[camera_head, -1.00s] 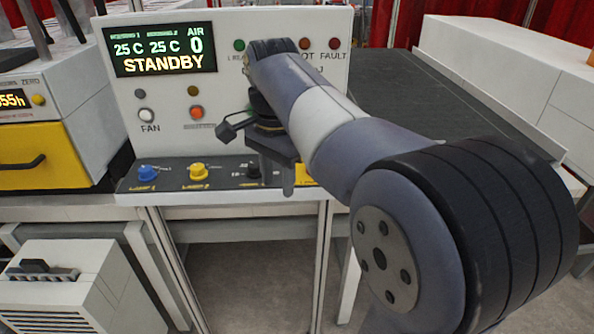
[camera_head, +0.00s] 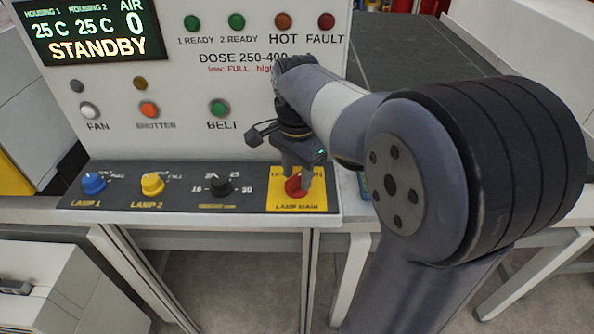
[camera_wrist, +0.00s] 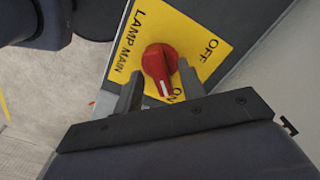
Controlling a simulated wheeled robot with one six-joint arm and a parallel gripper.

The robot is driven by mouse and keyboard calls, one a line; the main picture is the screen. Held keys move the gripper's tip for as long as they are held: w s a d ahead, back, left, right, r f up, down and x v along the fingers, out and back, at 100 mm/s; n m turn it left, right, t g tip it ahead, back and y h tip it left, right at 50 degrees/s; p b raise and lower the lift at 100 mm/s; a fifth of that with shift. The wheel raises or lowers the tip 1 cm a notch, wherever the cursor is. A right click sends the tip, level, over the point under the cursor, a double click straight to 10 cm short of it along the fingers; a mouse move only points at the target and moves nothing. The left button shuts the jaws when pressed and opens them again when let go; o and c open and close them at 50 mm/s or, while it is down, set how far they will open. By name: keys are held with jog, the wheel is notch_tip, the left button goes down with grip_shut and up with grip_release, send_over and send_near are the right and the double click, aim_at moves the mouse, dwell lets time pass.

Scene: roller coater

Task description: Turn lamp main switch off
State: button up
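The lamp main switch is a red rotary knob (camera_head: 294,187) on a yellow plate (camera_head: 318,203) at the right end of the panel's sloped ledge. In the wrist view the red knob (camera_wrist: 156,62) shows a white mark pointing toward the ON label, away from OFF. My gripper (camera_wrist: 160,70) is open, with one finger on each side of the knob. Whether the fingers touch it is unclear. In the head view my gripper (camera_head: 300,180) is above the knob and partly hides it and the plate.
The ledge also holds a blue lamp 1 knob (camera_head: 94,183), a yellow lamp 2 knob (camera_head: 152,184) and a black knob (camera_head: 220,185). Above are fan, shutter and belt (camera_head: 219,108) buttons and a display (camera_head: 92,32) reading STANDBY. A dark conveyor (camera_head: 420,50) lies behind right.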

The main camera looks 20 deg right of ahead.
grip_shut()
jog(key=shift+n, duration=0.3)
jog(key=n+p, duration=0.2)
jog(key=n, duration=0.1)
jog(key=shift+r+n, duration=0.1)
jog(key=shift+n, duration=0.3)
jog(key=n+p, duration=0.1)
jog(key=n, duration=0.3)
jog(key=shift+n, duration=0.3)
jog(key=n+p, duration=0.1)
jog(key=n, duration=0.3)
jog(key=shift+n+p, duration=0.55)
jog(key=shift+n, duration=1.85)
